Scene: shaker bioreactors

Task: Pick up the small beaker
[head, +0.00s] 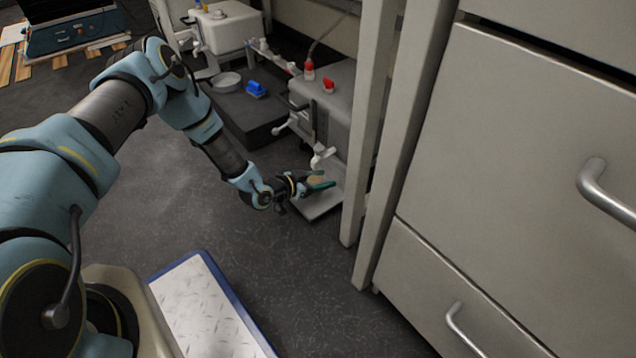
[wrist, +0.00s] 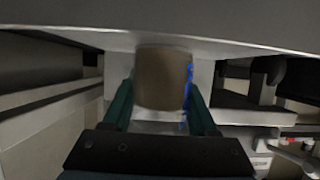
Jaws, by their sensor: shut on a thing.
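The small beaker (wrist: 162,78) is between the two green fingers of my gripper (wrist: 162,100) in the wrist view. It looks brownish, with blue marks along its right side. In the head view my gripper (head: 320,181) reaches down to the right, and the beaker (head: 315,178) shows as a small tan patch between the fingers. The fingers are shut on the beaker's sides. They are over a pale tray (head: 322,205) low under the bench. I cannot tell whether the beaker's base touches the tray.
A white bench leg (head: 368,130) and a drawer cabinet (head: 510,140) stand close to the right of my gripper. A grey container with red caps and a white spigot (head: 322,156) is just behind it. A blue object (head: 256,89) lies on a dark platform. The floor (head: 200,215) to the left is clear.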

